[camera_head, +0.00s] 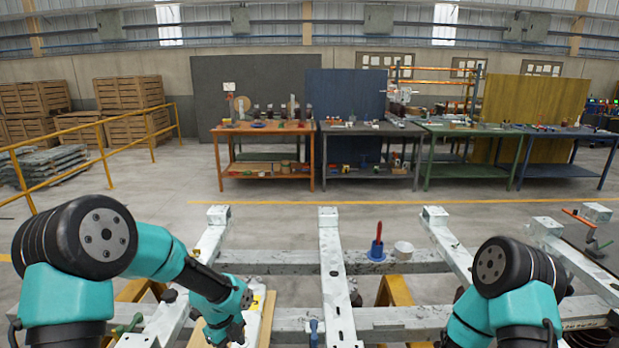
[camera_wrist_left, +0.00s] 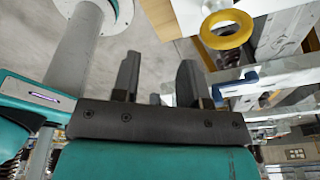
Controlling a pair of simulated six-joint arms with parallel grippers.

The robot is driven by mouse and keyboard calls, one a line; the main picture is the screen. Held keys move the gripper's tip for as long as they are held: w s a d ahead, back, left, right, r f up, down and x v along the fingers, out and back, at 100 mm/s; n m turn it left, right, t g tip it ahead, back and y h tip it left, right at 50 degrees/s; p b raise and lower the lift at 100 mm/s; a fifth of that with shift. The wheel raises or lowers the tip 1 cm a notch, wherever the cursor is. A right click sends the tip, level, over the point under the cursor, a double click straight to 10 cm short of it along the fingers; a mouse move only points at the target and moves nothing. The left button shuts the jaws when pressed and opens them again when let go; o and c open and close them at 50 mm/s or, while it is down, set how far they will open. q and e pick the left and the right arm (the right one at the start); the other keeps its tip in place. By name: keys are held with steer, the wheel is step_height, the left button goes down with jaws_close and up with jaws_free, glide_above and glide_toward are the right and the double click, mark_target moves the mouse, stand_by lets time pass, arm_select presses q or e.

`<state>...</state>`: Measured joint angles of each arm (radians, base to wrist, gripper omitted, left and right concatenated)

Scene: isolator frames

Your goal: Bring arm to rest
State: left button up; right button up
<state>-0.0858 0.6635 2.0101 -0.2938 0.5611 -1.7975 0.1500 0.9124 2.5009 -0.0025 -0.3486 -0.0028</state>
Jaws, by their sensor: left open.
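My left arm comes in from the left in the head view, and its gripper (camera_head: 222,330) points down near the bottom edge, close to a white frame beam. In the left wrist view the two dark fingers (camera_wrist_left: 158,78) stand apart with nothing between them. My right arm comes in at the lower right, bent downward, and its gripper is outside the picture. The white isolator frame (camera_head: 330,262) spreads in front of me, with long beams crossing shorter rails.
On the frame stand a red-handled tool with a blue base (camera_head: 377,247) and a white cup (camera_head: 403,250). A yellow ring (camera_wrist_left: 227,32) and a blue handle (camera_wrist_left: 236,85) lie beyond the left fingers. Workbenches (camera_head: 265,130) stand far back, with open floor before them.

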arm_select(q)
steer(key=s+f+n+h, duration=0.1)
steer(key=s+f+n, duration=0.7)
steer(key=n, duration=0.5)
steer(key=s+f+n+t, duration=0.1)
steer(key=s+f+n, duration=0.8)
steer(key=s+n, duration=0.3)
steer(key=shift+a+n+h, duration=0.4)
steer(key=shift+a+n, duration=0.05)
steer(key=shift+n, duration=0.15)
